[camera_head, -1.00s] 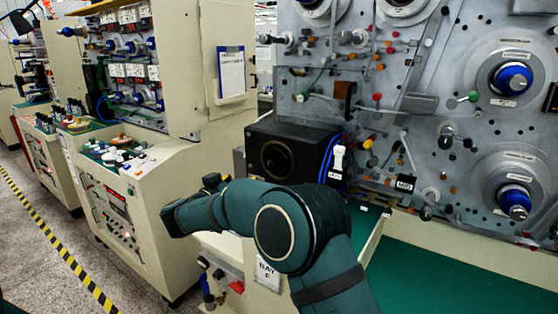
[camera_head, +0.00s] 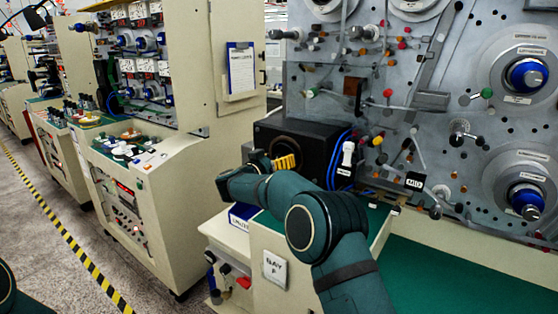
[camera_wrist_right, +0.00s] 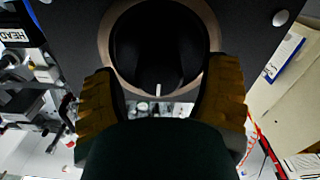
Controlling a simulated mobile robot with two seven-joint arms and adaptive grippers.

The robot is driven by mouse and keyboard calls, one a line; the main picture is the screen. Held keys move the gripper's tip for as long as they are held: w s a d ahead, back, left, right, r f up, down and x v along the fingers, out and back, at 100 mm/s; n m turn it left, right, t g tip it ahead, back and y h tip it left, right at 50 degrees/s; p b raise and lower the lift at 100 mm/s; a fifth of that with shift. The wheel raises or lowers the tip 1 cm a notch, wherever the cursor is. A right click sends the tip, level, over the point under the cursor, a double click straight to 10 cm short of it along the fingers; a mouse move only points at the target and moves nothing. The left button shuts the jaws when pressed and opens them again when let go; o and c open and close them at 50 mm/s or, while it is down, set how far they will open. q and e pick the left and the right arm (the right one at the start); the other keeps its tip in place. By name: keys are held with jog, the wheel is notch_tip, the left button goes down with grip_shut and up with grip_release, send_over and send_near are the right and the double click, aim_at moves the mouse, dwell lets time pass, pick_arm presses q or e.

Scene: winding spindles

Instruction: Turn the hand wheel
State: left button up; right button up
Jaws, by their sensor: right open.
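The hand wheel (camera_wrist_right: 157,45) is a round black knob with a white mark at its lower edge, inside a copper-coloured ring (camera_wrist_right: 109,32). It is on the front of a black box (camera_head: 324,150). In the head view my right gripper partly hides the wheel. My right gripper (camera_head: 285,162) has yellow ribbed fingers and points at the box front. In the right wrist view the open gripper (camera_wrist_right: 162,78) has one finger on each side of the wheel, overlapping the ring in the picture. I cannot tell whether the fingers touch the wheel. My left gripper is not in view.
Blue cables (camera_head: 336,160) and a white-handled part (camera_head: 347,155) are just right of the box. A metal panel (camera_head: 440,60) with spindles and pins rises behind. A bay cabinet (camera_head: 160,185) stands to the left. The green bench top (camera_head: 450,270) at lower right is clear.

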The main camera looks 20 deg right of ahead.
jog(key=shift+w+d, duration=0.2)
jog(key=shift+d, duration=0.05)
jog(key=shift+c, duration=0.2)
jog(key=c, duration=1.2)
jog(key=shift+o, duration=0.2)
jog(key=shift+m, duration=0.3)
